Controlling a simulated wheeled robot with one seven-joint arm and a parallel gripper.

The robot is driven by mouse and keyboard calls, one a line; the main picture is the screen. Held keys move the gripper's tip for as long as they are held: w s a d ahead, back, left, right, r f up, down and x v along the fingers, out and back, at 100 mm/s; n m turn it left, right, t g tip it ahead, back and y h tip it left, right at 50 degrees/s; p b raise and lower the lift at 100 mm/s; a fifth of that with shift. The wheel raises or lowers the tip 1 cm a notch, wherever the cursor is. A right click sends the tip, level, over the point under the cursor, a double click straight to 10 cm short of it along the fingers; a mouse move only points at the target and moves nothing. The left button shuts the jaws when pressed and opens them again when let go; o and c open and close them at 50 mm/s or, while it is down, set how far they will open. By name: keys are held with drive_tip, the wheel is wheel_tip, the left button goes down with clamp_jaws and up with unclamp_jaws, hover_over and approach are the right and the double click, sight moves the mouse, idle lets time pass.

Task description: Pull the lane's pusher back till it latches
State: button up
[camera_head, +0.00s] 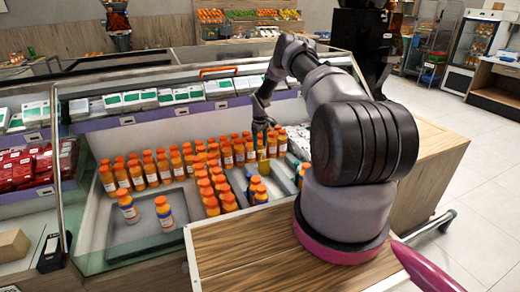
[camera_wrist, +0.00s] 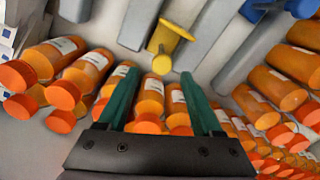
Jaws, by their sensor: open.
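The yellow pusher (camera_wrist: 172,35) shows at the top centre of the wrist view, with a flat plate and a round knob (camera_wrist: 161,64) facing me. It sits among grey lane dividers (camera_wrist: 218,28). My gripper (camera_wrist: 160,76) has its two green fingers apart, with the knob just ahead of the tips and nothing visibly held. I cannot tell whether the fingers touch the knob. In the head view a small yellow piece (camera_head: 262,153) shows below my gripper (camera_head: 263,130), deep in the display case. Its detail there is too small to read.
Orange bottles (camera_wrist: 88,70) crowd both sides and the space under my fingers. A blue part (camera_wrist: 300,8) shows at the top right. Many bottles (camera_head: 200,165) stand in rows in the case. The glass side panel (camera_head: 57,160) and wooden counter (camera_head: 240,245) bound the space.

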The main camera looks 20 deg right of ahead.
wheel_tip(320, 180, up, 8)
idle(0.7)
